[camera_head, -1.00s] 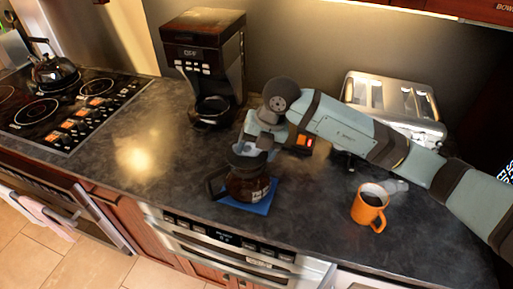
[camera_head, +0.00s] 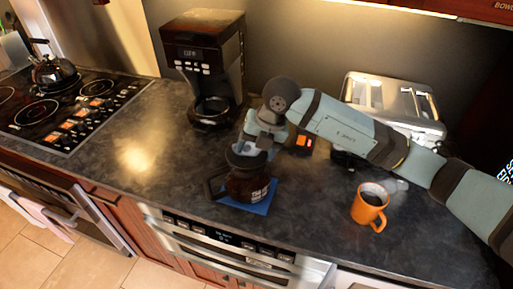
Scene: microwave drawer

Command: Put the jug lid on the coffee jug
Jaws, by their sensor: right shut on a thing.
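The coffee jug (camera_head: 243,188), dark glass with a black handle at its left, stands upright on a blue mat (camera_head: 262,208) near the counter's front edge. The dark jug lid (camera_head: 243,161) is at the jug's mouth. My right gripper (camera_head: 247,150) comes down from above and is shut on the lid. The gripper covers part of the lid, and I cannot tell if the lid is fully seated on the rim. My left gripper is not in view.
A coffee maker (camera_head: 207,65) stands behind the jug. An orange mug (camera_head: 369,206) stands to the right, and a toaster (camera_head: 392,103) at the back right. A stovetop (camera_head: 68,107) with a kettle (camera_head: 54,72) is at the left. The counter left of the jug is clear.

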